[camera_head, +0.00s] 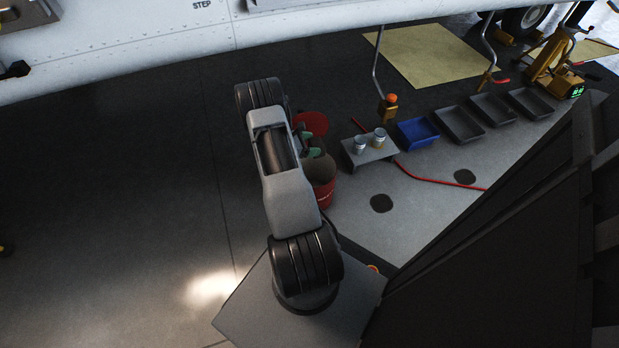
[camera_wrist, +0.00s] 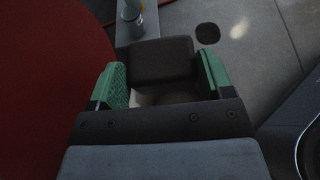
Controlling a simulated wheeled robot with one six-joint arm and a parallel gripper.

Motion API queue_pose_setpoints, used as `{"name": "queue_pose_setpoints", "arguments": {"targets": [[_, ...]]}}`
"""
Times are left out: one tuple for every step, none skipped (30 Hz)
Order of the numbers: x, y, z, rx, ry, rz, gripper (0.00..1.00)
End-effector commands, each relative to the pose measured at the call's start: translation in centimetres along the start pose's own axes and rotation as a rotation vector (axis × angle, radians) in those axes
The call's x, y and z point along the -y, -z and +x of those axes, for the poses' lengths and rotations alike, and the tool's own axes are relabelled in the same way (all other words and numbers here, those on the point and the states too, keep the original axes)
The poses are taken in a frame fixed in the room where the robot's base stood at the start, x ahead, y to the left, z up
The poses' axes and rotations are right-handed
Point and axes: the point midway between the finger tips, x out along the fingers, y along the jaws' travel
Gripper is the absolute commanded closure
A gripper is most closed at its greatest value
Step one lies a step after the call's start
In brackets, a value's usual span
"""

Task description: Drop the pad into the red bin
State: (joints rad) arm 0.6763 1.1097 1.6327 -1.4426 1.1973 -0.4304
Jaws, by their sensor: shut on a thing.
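My gripper (camera_head: 308,142) has green fingers and is at the red bin, partly hidden behind my arm in the head view. In the wrist view, the gripper (camera_wrist: 162,70) is shut on a dark brown, block-shaped pad (camera_wrist: 162,58), with one finger against each side. The red bin (camera_head: 326,194) stands on the floor just right of my arm; its round red lid (camera_head: 312,123) is raised at the back. A broad red surface (camera_wrist: 45,80) fills the left of the wrist view. I cannot tell the pad's exact height against the bin's rim.
A low grey stand (camera_head: 370,153) with two metal cups stands right of the bin. A blue tray (camera_head: 417,132) and several dark trays (camera_head: 460,125) line up beyond it. A red hose (camera_head: 430,180) crosses the floor. A white aircraft body (camera_head: 150,45) spans the top.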

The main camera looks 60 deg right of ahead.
Motion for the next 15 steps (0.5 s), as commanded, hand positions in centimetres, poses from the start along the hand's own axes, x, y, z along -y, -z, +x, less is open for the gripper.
{"name": "queue_pose_setpoints", "arguments": {"targets": [[0.0, 0.8, 0.3, 0.000, 0.000, -0.001, 0.53], [0.0, 1.1, 0.5, 0.000, 0.000, -0.001, 0.53], [0.0, 1.5, 0.6, 0.000, -0.001, -0.001, 0.53], [0.0, 1.8, 0.7, 0.000, -0.001, -0.002, 0.53], [0.0, 2.1, 0.8, 0.000, -0.001, -0.002, 0.53], [0.0, 2.6, 1.0, 0.000, -0.002, -0.003, 0.53], [0.0, 2.9, 1.1, 0.000, -0.002, -0.003, 0.53], [0.0, 3.2, 1.2, 0.000, -0.003, -0.003, 0.53], [0.0, 3.5, 1.3, 0.000, -0.003, -0.002, 0.53], [0.0, 3.7, 1.4, 0.000, -0.004, -0.002, 0.53], [-0.1, 3.9, 1.4, 0.000, -0.004, -0.002, 0.53], [-0.1, 4.1, 1.5, 0.000, -0.005, -0.002, 0.53], [-0.1, 4.2, 1.5, 0.000, -0.005, -0.002, 0.53], [-0.1, 4.2, 1.5, 0.000, -0.006, -0.002, 0.53], [-0.1, 4.3, 1.5, 0.000, -0.006, -0.002, 0.53]]}}
